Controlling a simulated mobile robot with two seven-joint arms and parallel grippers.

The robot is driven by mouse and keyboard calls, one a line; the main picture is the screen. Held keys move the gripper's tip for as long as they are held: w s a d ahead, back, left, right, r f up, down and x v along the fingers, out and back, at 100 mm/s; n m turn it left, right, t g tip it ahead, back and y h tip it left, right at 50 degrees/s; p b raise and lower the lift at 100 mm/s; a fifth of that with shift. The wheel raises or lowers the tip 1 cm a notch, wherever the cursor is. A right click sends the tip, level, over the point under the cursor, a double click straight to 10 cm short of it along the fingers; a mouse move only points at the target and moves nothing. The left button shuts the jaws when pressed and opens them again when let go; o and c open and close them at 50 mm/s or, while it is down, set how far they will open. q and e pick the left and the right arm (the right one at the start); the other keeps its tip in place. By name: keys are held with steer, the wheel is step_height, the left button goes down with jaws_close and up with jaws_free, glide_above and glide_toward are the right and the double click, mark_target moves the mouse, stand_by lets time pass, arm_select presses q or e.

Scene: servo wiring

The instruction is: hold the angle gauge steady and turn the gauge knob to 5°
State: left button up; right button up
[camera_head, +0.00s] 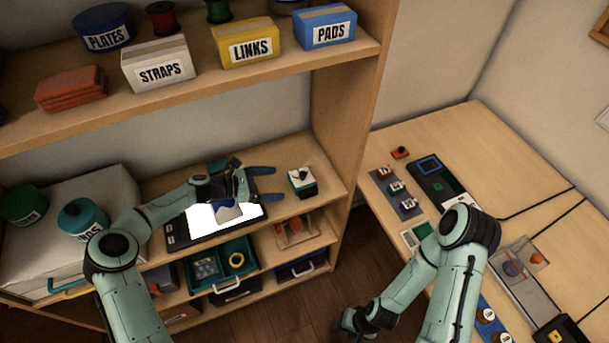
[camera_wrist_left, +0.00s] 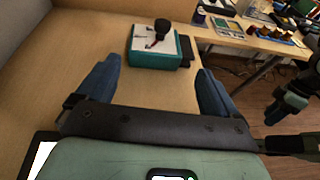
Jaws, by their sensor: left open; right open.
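The angle gauge (camera_head: 302,188) is a small teal box with a white top face, standing on the middle shelf near its right end. Its black knob (camera_head: 303,174) sticks up from the top. My left gripper (camera_head: 276,183) is open and empty, its two blue fingers pointing at the gauge from the left. In the left wrist view the gauge (camera_wrist_left: 152,61) stands ahead of the spread fingers (camera_wrist_left: 158,70), apart from them, with the knob (camera_wrist_left: 161,27) upright. The dial marks are too small to read. My right gripper (camera_head: 350,324) is open and low in front of the shelf, away from the gauge.
A black tablet with a bright screen (camera_head: 250,212) lies on the shelf under my left arm. Labelled boxes such as LINKS (camera_head: 250,42) stand on the shelf above. A side panel (camera_head: 358,100) bounds the shelf at right. A workbench (camera_head: 460,125) with electronics stands beyond.

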mark_target(295, 182)
arm_select(q)
steer(key=shift+d+f, duration=0.1)
steer(key=shift+d, duration=0.4)
steer(key=x, duration=0.6)
steer(key=shift+w+d+f, duration=0.1)
steer(key=shift+w+d, duration=0.05)
steer(key=shift+d, duration=0.25)
steer(key=shift+p+x, duration=0.35)
steer(key=shift+x, duration=0.5)
steer(key=shift+f, duration=0.1)
